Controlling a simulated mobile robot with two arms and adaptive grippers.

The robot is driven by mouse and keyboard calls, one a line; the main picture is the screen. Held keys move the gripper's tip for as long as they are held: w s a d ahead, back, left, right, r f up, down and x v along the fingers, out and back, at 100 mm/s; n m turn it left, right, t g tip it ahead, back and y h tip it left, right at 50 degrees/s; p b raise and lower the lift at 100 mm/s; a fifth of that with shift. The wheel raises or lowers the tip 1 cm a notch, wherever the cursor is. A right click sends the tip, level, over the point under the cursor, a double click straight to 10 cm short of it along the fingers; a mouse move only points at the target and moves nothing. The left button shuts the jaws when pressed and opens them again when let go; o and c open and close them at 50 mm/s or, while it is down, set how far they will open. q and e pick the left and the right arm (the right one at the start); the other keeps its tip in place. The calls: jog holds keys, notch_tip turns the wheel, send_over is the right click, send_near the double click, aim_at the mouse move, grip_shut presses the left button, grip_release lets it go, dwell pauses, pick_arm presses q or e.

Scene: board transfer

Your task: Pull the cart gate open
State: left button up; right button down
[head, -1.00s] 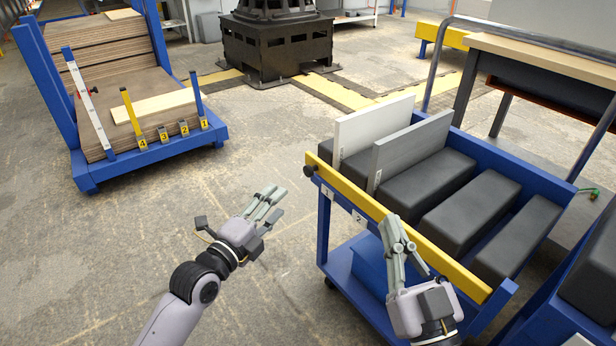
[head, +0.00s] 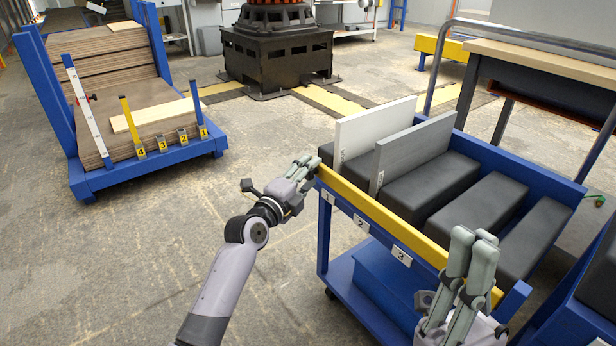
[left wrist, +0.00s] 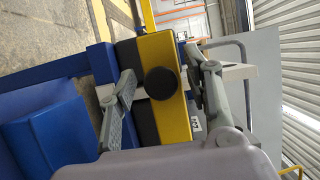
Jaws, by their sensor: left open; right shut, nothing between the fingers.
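The cart gate is a yellow bar (head: 385,217) along the near top edge of the blue cart (head: 325,228). It lies straight along that edge. My left gripper (head: 304,166) is at the bar's far left end and partly hides it. In the left wrist view, the open fingers stand on either side of the yellow bar end (left wrist: 176,122), with a round black knob (left wrist: 160,83) between them. I cannot tell whether they touch the bar. My right gripper (head: 473,246) is shut and empty, in front of the bar's near right end.
The cart holds a white board (head: 362,132), a grey board (head: 412,150) and several black padded blocks (head: 430,187). A blue trolley with stacked boards (head: 110,70) stands at the back left. A workbench (head: 540,55) is behind the cart. The floor left of the cart is clear.

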pick_arm(q)
jog(key=shift+c, duration=0.5)
grip_shut()
dwell(0.3)
